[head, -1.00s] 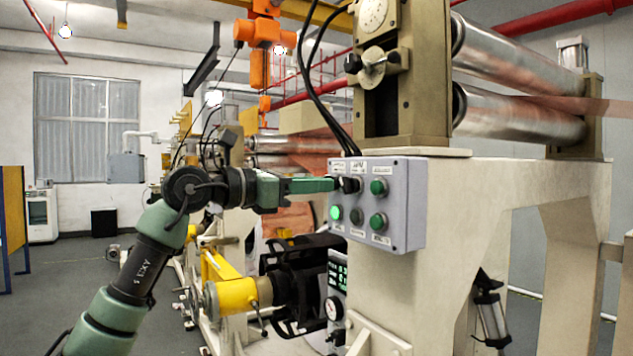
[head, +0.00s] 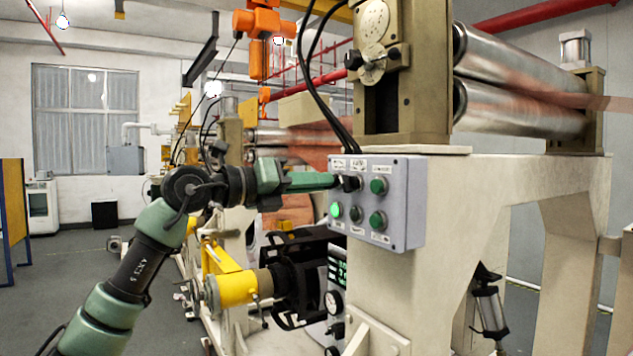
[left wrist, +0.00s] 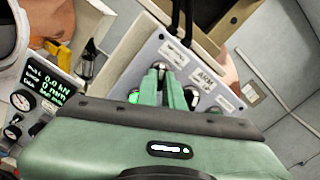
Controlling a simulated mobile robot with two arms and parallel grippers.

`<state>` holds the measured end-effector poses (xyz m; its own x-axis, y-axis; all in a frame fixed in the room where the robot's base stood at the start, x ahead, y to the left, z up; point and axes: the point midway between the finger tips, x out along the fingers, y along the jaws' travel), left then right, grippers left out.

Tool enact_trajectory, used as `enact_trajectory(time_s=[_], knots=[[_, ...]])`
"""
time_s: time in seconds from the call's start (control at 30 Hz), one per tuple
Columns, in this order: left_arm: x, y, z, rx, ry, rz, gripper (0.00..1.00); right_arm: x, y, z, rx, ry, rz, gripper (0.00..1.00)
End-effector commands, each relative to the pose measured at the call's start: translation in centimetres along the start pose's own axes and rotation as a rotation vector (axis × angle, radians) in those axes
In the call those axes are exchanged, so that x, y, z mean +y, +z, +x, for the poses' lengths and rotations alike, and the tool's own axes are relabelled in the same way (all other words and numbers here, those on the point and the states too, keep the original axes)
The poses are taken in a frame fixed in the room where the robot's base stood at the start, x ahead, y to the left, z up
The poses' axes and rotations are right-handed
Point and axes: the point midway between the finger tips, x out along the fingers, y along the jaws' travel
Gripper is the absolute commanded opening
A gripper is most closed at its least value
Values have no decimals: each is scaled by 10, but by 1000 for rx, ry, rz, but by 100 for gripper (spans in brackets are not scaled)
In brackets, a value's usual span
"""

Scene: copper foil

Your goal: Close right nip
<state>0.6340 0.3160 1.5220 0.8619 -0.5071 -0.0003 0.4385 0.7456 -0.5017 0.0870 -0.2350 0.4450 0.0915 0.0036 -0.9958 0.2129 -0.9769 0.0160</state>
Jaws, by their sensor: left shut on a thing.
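A grey control box (head: 402,218) with labels, a black selector knob (head: 350,183) and several round buttons is fixed to the machine's near side. One button (head: 336,210) glows bright green. My left gripper (head: 336,181) reaches in from the left and is shut on the black knob at the box's upper row. In the left wrist view, its green fingers (left wrist: 166,90) meet the knob, which they mostly hide. Two shiny rollers, an upper (head: 522,68) and a lower (head: 515,118), lie close together at the upper right, with copper foil (head: 602,103) running there. My right gripper is not seen.
A yellow arm (head: 235,288) with a black chuck stands below my left arm. A gauge (head: 333,302) and a green-digit display (left wrist: 48,84) sit below the box. The cream machine frame (head: 460,215) stands right of the box. Open floor lies at the left.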

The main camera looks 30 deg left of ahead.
Motion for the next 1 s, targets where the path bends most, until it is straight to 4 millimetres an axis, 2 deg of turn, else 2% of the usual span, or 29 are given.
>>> enact_trajectory(time_s=[0.47,0.5,0.57,0.87,1.0], knots=[[0,0,0,-1,0,-16,0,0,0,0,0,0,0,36],[0,0,0,-1,0,-16,17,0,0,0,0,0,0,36],[0,0,0,-1,0,-16,30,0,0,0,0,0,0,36],[0,0,-1,-1,0,-14,30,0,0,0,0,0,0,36],[2,-2,-12,-1,1,-13,30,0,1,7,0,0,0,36]])
